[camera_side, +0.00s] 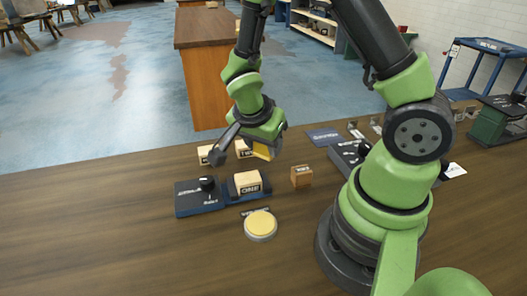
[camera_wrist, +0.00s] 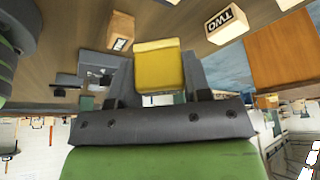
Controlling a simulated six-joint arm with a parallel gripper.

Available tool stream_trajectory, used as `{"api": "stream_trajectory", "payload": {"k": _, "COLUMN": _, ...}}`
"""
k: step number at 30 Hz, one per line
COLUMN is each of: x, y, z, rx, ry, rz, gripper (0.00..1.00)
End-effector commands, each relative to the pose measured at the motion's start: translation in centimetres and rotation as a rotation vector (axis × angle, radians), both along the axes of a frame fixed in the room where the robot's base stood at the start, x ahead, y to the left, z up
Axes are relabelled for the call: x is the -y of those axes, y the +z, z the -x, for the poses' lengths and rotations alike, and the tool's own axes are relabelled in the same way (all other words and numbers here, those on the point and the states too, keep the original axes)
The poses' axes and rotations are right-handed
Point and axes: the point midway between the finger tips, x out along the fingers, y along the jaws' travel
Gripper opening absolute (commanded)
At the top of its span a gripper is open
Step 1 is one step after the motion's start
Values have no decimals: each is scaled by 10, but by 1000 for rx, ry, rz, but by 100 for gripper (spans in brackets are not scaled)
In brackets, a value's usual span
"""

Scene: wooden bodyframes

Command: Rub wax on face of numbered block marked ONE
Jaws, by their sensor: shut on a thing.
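The wooden block marked ONE (camera_side: 248,182) sits in a dark blue clamp-like fixture (camera_side: 199,198) on the table, its label facing the side camera. My gripper (camera_side: 251,148) is above and behind it, apart from it. It is shut on a yellow block-shaped pad (camera_side: 262,151), which shows clearly between my fingers (camera_wrist: 158,88) in the wrist view (camera_wrist: 158,65). A round tin (camera_side: 261,224) with a pale yellow, wax-like surface lies in front of the fixture. Block ONE cannot be made out in the wrist view.
A block marked TWO (camera_wrist: 228,22) and another wooden block (camera_side: 205,155) stand behind the fixture. A small brown block (camera_side: 301,176) stands right of block ONE. A dark device (camera_side: 350,154) lies near my base. The front left table is clear.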

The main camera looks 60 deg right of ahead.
Motion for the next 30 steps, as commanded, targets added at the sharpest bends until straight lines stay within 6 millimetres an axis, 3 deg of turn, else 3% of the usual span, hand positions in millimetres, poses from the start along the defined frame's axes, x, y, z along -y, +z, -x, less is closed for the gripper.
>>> {"api": "stream_trajectory", "payload": {"k": 9, "x": 0, "y": 23, "z": -1, "rx": 2, "ry": 0, "rz": 0, "gripper": 25}}
{"api": "stream_trajectory", "payload": {"k": 30, "x": 0, "y": 23, "z": 0, "rx": 0, "ry": 0, "rz": 0, "gripper": 25}}
